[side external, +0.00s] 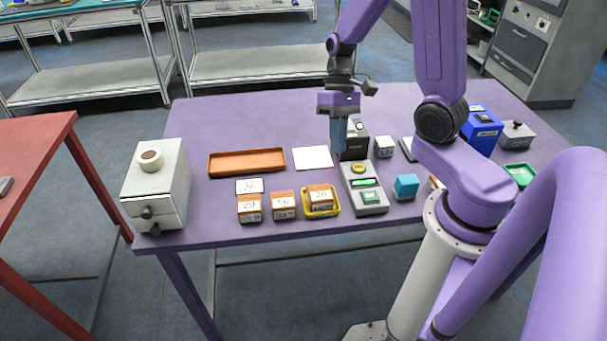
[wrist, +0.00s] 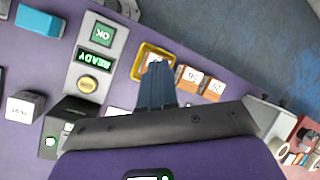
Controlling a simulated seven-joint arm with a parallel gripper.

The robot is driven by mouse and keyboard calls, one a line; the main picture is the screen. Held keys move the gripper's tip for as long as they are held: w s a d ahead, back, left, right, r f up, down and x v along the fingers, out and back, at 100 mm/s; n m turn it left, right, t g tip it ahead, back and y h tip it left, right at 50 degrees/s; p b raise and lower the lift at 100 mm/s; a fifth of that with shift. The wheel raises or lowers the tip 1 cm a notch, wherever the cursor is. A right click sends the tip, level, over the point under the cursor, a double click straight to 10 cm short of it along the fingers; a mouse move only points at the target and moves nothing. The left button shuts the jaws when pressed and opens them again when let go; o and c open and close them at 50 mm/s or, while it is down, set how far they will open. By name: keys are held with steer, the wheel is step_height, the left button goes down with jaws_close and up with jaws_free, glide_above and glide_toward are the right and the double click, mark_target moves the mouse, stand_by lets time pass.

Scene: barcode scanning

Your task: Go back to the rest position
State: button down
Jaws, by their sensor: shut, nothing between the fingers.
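My gripper (side external: 339,146) hangs above the purple table (side external: 240,113), pointing down, with its fingers together and nothing between them. In the wrist view the shut fingers (wrist: 158,86) show dark blue against the table. The grey scanner panel (side external: 365,204) stands just in front of and to the right of the gripper. A yellow tray (side external: 334,208) holds one numbered box (side external: 320,196). Two more numbered boxes (side external: 284,204) (side external: 249,208) stand to its left.
A black device (side external: 354,143) and a small white box (side external: 383,147) stand near the gripper. An orange tray (side external: 246,162), a white sheet (side external: 312,157) and a grey drawer unit (side external: 157,186) are to the left. A teal block (side external: 406,186) and blue box (side external: 482,131) are to the right.

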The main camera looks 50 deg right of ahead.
steer(key=s+a+r+n+t+h, duration=0.1)
steer(key=s+a+r+n+h, duration=0.1)
steer(key=s+n, duration=0.5)
steer(key=s+a+r+n+t+h, duration=0.2)
steer(key=s+a+r+n, duration=0.3)
steer(key=s+a+n, duration=0.1)
steer(key=shift+s+n, duration=0.6)
steer(key=shift+s, duration=0.05)
